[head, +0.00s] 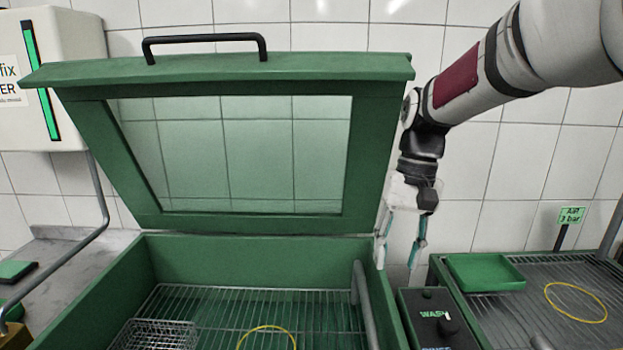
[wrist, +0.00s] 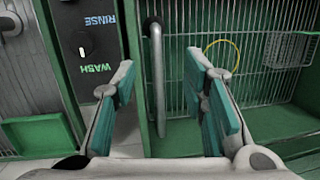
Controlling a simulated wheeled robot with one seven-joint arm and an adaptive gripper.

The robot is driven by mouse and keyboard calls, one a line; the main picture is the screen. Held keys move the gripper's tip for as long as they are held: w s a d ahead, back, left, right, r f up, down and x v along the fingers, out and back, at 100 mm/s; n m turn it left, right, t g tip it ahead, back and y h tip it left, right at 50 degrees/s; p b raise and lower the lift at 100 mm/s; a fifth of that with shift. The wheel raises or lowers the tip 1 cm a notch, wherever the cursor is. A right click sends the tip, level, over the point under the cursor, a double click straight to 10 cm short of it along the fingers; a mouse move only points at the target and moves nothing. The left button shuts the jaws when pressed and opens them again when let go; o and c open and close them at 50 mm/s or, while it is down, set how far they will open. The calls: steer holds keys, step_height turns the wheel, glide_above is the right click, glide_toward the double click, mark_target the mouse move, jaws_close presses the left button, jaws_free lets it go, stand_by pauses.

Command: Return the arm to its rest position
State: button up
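My gripper (head: 400,245) hangs from my arm at the right of the raised lid, near the back right corner of the green wash cabinet. In the wrist view my gripper (wrist: 165,95) has its two teal-padded fingers spread wide apart with nothing between them. Beyond the fingers are the cabinet's right wall and a grey pipe (wrist: 158,75). The green cabinet (head: 185,255) stands open, with its windowed lid (head: 380,150) tilted up. My arm comes in from the upper right.
A wash/rinse control box (head: 430,325) is at the cabinet's right. A wire basket (head: 155,335) and a yellow ring (head: 268,330) lie on the rack inside. At the right, a green tray (head: 485,272) and another yellow ring (head: 575,302) sit on a mesh surface.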

steer(key=s+d+r+t+p, duration=0.1)
steer(key=s+d+r+t, duration=0.1)
steer(key=s, duration=1)
steer(key=s+d+r+n+t+h+p, duration=0.1)
steer(key=s+t, duration=0.3)
steer(key=s, duration=0.8)
steer(key=shift+s+d+r+h, duration=0.3)
steer(key=shift+d+r, duration=0.15)
steer(key=shift+r, duration=0.05)
